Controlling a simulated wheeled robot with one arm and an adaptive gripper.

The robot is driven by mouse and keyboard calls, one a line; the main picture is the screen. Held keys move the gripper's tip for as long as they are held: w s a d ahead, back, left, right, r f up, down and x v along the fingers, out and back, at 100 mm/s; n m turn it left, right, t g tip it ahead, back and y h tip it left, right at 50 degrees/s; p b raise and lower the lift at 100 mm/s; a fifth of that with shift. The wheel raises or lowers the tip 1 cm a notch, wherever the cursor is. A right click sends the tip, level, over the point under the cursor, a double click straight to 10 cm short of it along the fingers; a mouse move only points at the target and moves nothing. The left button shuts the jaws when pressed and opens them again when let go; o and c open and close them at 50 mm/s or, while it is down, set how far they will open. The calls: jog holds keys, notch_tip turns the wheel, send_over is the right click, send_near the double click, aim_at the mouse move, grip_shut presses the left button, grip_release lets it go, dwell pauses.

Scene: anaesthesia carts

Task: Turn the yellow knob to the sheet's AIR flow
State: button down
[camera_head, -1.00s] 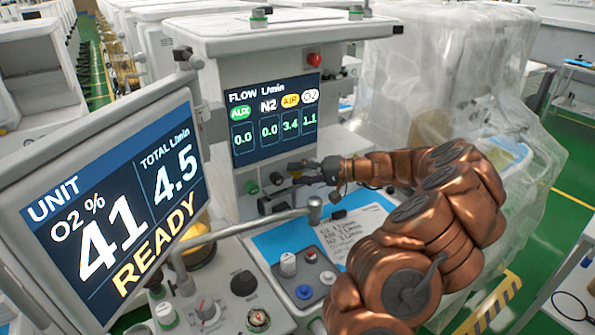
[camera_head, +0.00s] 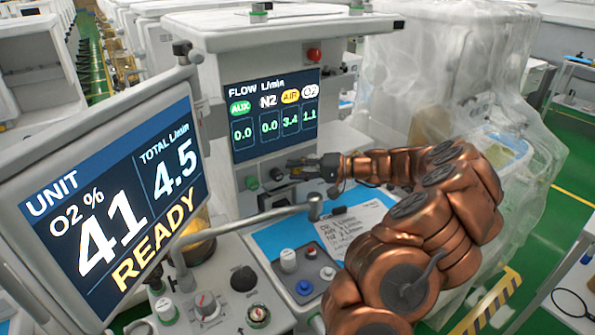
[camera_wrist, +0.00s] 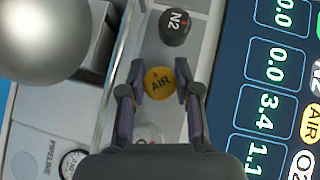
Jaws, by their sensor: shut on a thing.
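The yellow AIR knob (camera_wrist: 160,82) sits between the fingertips of my gripper (camera_wrist: 158,92) in the wrist view. My gripper is shut on it, with one finger on each side. In the head view my gripper (camera_head: 293,169) reaches the panel below the flow display, and its fingers hide the knob. The flow display (camera_head: 273,115) reads AUX 0.0, N2 0.0, AIR 3.4 and O2 1.1. The white sheet (camera_head: 352,228) lies on the blue work surface. Its printed lines are too small and partly covered by my arm, so I cannot read the AIR value.
The black N2 knob (camera_wrist: 175,27) is close beside the AIR knob. A grey bar with a rounded end (camera_head: 315,207) stands in front of the panel. The unit screen (camera_head: 115,205) at left shows O2 41 %, total 4.5 and READY. A plastic-draped cart (camera_head: 450,85) stands at right.

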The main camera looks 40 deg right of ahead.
jog(key=shift+f+m+t+y+b, duration=0.2)
jog(key=shift+m+t+y+b, duration=0.1)
jog(key=shift+m+b, duration=0.3)
jog(key=shift+r+m+t+y+b, duration=0.2)
jog(key=shift+m+t+y+b, duration=0.1)
jog(key=shift+y+b, duration=0.2)
jog(key=c, duration=1.1)
grip_release()
jog(key=shift+s, duration=0.1)
jog(key=v, duration=1.2)
